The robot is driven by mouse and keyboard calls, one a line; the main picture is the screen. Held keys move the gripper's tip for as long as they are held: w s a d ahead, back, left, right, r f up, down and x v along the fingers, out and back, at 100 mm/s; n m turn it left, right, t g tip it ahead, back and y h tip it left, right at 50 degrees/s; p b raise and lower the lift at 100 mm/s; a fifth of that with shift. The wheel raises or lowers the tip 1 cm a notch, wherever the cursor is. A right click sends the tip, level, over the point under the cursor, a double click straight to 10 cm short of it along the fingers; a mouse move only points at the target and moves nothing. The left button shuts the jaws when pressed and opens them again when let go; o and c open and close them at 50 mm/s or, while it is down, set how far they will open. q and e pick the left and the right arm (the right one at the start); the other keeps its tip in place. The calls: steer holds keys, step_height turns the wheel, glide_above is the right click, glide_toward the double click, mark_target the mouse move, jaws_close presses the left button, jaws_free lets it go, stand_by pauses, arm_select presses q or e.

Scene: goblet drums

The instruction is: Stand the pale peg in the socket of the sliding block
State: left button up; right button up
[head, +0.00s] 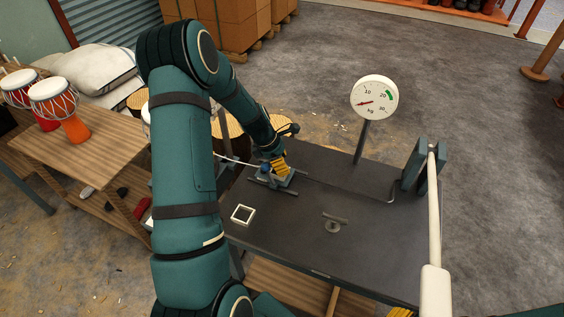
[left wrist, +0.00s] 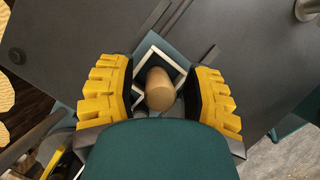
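My left gripper (head: 279,166) is low over the sliding block (head: 288,184), a blue-teal block at the left-rear of the dark table. In the left wrist view, the pale tan peg (left wrist: 161,92) is seen nearly end-on between the yellow fingers of this gripper (left wrist: 160,85). A gap shows beside the peg, so the fingers look open around it. Beyond the peg is a white square outline (left wrist: 176,52) on a teal surface; whether the peg's lower end sits in a socket is hidden. The head view hides the peg. My right gripper shows at most as a yellow sliver at the bottom edge.
The dark table (head: 285,235) bears a white square frame (head: 242,214) and a small round metal piece (head: 333,227). A dial gauge (head: 375,97) stands behind. A pale bar (head: 432,215) runs along the right side. Drums (head: 55,100) stand on a wooden bench at left.

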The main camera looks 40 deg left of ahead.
arm_select(q)
steer(key=shift+r, duration=0.15)
steer(key=shift+r, duration=0.25)
steer(key=p+v, duration=0.2)
steer(key=v, duration=0.9)
steer(key=shift+s+r, duration=0.25)
steer(key=shift+a, duration=0.15)
steer(key=shift+f, duration=0.1)
